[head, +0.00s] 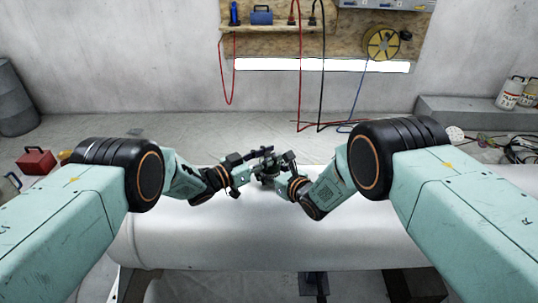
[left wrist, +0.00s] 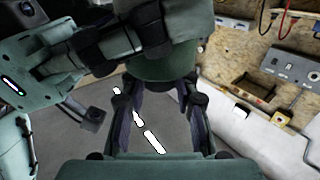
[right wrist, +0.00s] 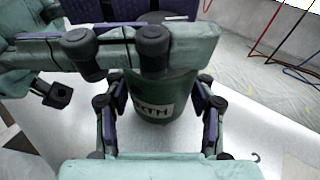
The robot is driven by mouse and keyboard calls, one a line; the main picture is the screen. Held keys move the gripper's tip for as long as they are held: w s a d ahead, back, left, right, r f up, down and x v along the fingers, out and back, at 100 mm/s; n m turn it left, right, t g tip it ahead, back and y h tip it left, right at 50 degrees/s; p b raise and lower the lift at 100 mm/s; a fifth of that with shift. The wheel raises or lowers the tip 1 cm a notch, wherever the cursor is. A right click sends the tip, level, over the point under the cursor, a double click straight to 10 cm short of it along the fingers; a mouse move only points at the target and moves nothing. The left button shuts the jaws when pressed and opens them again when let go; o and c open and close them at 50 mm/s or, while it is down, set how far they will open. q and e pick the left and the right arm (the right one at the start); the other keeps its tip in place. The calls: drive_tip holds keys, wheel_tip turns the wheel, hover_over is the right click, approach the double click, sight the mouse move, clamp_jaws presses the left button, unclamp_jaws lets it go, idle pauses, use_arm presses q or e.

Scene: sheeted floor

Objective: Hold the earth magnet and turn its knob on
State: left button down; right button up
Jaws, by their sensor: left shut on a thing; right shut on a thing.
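The earth magnet (right wrist: 152,112) is a dark green cylinder with a partly hidden white label. It stands on the large white pipe (head: 270,225). In the right wrist view it sits between the fingers of my right gripper (right wrist: 160,112), which is shut on its body. My left gripper (head: 254,167) reaches in from the left; in the right wrist view its fingers cross over the magnet's top, around the dark knob (right wrist: 160,16), which is mostly hidden. The left gripper is shut on the knob. In the left wrist view a green body (left wrist: 165,68) fills the space beyond the fingers.
A red toolbox (head: 36,161) and a grey drum (head: 15,100) stand at the left. Red, black and blue cables (head: 300,75) hang from the wooden wall board (head: 345,45). Bottles (head: 510,93) stand on the ledge at right. The pipe's top is otherwise clear.

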use_arm(q)
drive_tip(key=shift+r+m+g+h, duration=0.1)
drive_tip(key=shift+m+g+h, duration=0.45)
drive_tip(key=shift+g, duration=0.25)
drive_tip(key=shift+m+g, duration=0.25)
drive_tip(key=shift+g, duration=0.05)
drive_tip(key=c, duration=1)
unclamp_jaws()
drive_tip(key=v, duration=1.2)
drive_tip(key=shift+s, duration=0.1)
